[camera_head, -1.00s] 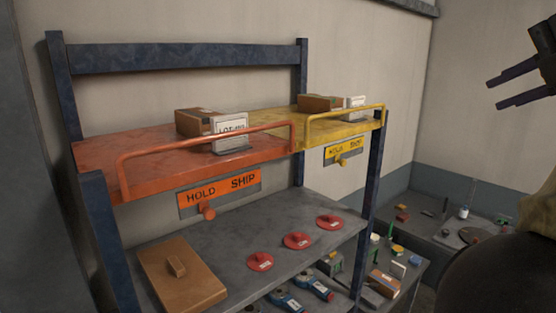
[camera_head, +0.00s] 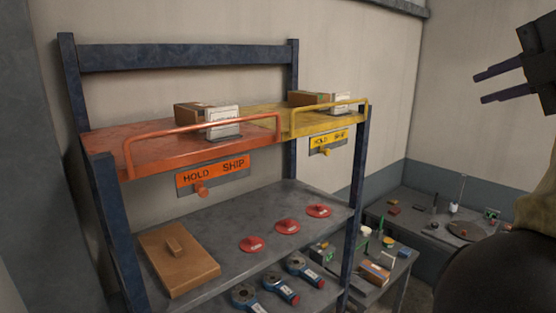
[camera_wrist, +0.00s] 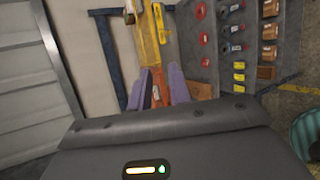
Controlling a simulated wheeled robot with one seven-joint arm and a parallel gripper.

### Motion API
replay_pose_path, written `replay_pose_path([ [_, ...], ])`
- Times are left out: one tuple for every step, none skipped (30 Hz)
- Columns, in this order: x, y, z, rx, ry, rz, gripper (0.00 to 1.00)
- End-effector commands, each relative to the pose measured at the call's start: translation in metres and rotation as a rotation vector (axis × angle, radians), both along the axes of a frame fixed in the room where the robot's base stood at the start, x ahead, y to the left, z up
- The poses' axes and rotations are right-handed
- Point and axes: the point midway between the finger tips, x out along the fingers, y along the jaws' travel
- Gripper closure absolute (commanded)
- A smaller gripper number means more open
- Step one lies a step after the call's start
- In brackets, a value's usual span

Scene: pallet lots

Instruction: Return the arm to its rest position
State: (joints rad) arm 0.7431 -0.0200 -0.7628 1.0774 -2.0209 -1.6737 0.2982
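My gripper (camera_head: 500,84) is at the upper right in the head view, raised in front of the bare wall and well apart from the shelf rack. Its two dark fingers point left with a gap between them and nothing in the gap. In the wrist view my gripper (camera_wrist: 159,88) shows two purple fingers spread apart, with the orange and yellow shelf boards far beyond them.
The rack has an orange shelf (camera_head: 125,140) and a yellow shelf (camera_head: 275,121), each bearing a box and a white card. A grey shelf (camera_head: 215,225) below holds a brown lidded board (camera_head: 190,272) and red discs (camera_head: 288,227). A side bench (camera_head: 400,212) stands at the right.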

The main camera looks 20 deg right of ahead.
Motion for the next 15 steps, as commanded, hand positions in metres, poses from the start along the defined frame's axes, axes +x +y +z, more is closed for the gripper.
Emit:
replay_pose_path([
  [0.009,0.000,-0.004,0.010,-0.024,0.015,0.80],
  [0.013,0.000,-0.004,0.013,-0.041,0.021,0.80],
  [0.021,0.000,-0.005,0.021,-0.066,0.031,0.80],
  [0.026,0.001,-0.005,0.027,-0.087,0.039,0.80],
  [0.032,0.001,-0.005,0.032,-0.105,0.046,0.80],
  [0.040,0.002,-0.007,0.045,-0.135,0.056,0.80],
  [0.046,0.002,-0.007,0.052,-0.159,0.061,0.80],
  [0.052,0.002,-0.008,0.063,-0.181,0.068,0.80],
  [0.061,0.003,-0.009,0.078,-0.215,0.077,0.80],
  [0.068,0.003,-0.010,0.091,-0.241,0.081,0.80],
  [0.075,0.003,-0.011,0.105,-0.267,0.085,0.80],
  [0.085,0.004,-0.013,0.128,-0.305,0.091,0.80],
  [0.093,0.004,-0.015,0.149,-0.333,0.092,0.80],
  [0.101,0.004,-0.018,0.172,-0.363,0.093,0.80],
  [0.113,0.005,-0.021,0.206,-0.406,0.093,0.80],
])
